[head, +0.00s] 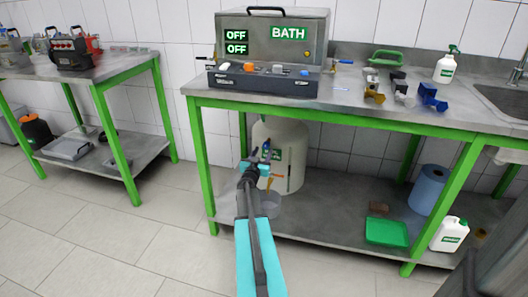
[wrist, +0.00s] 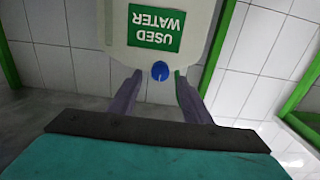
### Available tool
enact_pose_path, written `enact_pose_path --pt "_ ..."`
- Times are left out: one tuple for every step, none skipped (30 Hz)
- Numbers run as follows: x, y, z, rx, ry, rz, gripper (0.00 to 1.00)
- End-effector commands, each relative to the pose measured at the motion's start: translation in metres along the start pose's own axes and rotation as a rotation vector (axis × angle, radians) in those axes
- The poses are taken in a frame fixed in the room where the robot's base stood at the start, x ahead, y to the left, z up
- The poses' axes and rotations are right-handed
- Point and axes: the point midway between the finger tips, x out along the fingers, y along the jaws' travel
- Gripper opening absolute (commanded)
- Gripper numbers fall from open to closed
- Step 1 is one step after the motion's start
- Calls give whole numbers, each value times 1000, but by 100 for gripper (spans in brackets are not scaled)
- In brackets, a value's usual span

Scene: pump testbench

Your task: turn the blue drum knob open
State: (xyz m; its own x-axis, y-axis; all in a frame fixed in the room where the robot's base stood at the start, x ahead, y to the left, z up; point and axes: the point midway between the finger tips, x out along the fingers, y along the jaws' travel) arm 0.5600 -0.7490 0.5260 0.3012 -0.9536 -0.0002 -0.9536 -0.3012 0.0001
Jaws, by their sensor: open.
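A pale drum (head: 290,160) stands on the lower shelf under the bench with the BATH unit. In the wrist view the drum (wrist: 120,35) appears upside down, with a green USED WATER label (wrist: 157,28). The round blue knob (wrist: 159,70) is on the drum's front near the label. My gripper (wrist: 158,95) is open, its two fingers apart on either side of the knob in the picture. I cannot tell whether they touch it. In the head view my gripper (head: 257,160) is in front of the drum and largely covers the knob area.
The green bench frame (head: 199,160) is left of the drum. A green tray (head: 386,232), a blue roll (head: 428,189) and a white canister (head: 449,235) are further right on the shelf.

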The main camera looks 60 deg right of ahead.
Motion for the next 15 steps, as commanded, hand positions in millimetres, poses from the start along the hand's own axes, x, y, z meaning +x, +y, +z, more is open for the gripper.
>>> enact_pose_path --pt "8 0 1 1 1 0 45" --pt "11 0 1 1 1 0 45" --pt "14 0 1 1 1 1 45" --pt "17 0 1 1 0 1 45" --pt "20 0 1 1 0 1 45" --pt "22 0 1 1 1 1 45" --pt "24 0 1 1 0 1 45" --pt "26 0 1 1 0 1 45" --pt "28 0 1 1 0 1 45" --pt "30 1 1 1 0 1 45" --pt "30 1 1 1 0 1 45" --pt "32 1 0 1 0 1 45" --pt "32 1 0 1 0 1 45" --pt "33 1 0 1 0 1 45" --pt "33 1 0 0 0 1 45"
